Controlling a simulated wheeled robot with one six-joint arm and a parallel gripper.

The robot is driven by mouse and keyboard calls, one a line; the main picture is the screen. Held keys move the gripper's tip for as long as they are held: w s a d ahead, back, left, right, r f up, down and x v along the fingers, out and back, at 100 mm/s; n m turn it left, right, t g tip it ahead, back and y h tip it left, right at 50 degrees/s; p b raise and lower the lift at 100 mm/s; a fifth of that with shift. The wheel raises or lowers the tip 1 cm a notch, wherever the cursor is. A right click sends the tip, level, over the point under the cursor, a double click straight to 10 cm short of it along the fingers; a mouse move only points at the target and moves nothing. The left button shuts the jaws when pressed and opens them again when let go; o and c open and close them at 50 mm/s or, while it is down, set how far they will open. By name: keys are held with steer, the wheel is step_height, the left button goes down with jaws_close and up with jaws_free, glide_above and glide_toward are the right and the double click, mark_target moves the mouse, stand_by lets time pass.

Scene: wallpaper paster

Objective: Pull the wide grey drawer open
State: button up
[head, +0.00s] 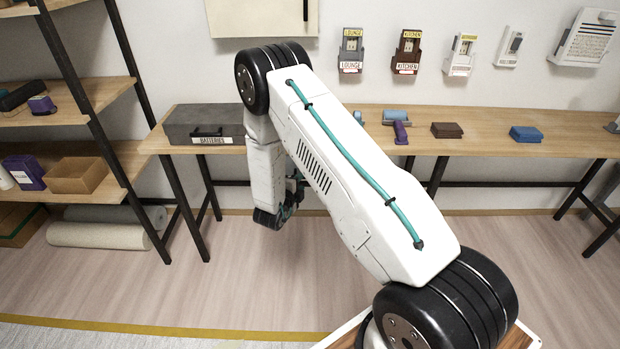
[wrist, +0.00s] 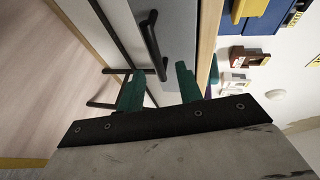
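The wide grey drawer (head: 178,133) is the front of a dark grey box on the wooden bench, with a black handle and a "BATTERIES" label (head: 212,141); it looks shut. In the wrist view, turned sideways, a grey front (wrist: 180,30) with a black bar handle (wrist: 151,42) fills the top middle. My gripper (wrist: 160,70) is open, its two green fingers apart. The handle's near end shows between the fingertips in the picture; I cannot tell whether they touch it. In the head view my arm hides part of the box's right side, and my gripper hangs below the bench top.
The wooden bench (head: 375,148) runs along the wall, with blue, purple and brown blocks (head: 446,130) to the right. A shelf rack (head: 88,100) stands at the left. Labelled holders (head: 406,52) hang on the wall. The floor (head: 260,270) before the bench is clear.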

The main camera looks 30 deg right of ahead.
steer(key=x, duration=0.8)
steer(key=shift+s+d+f, duration=0.15)
steer(key=shift+s+f, duration=0.05)
steer(key=shift+s, duration=0.25)
steer(key=shift+c, duration=0.4)
jaws_close()
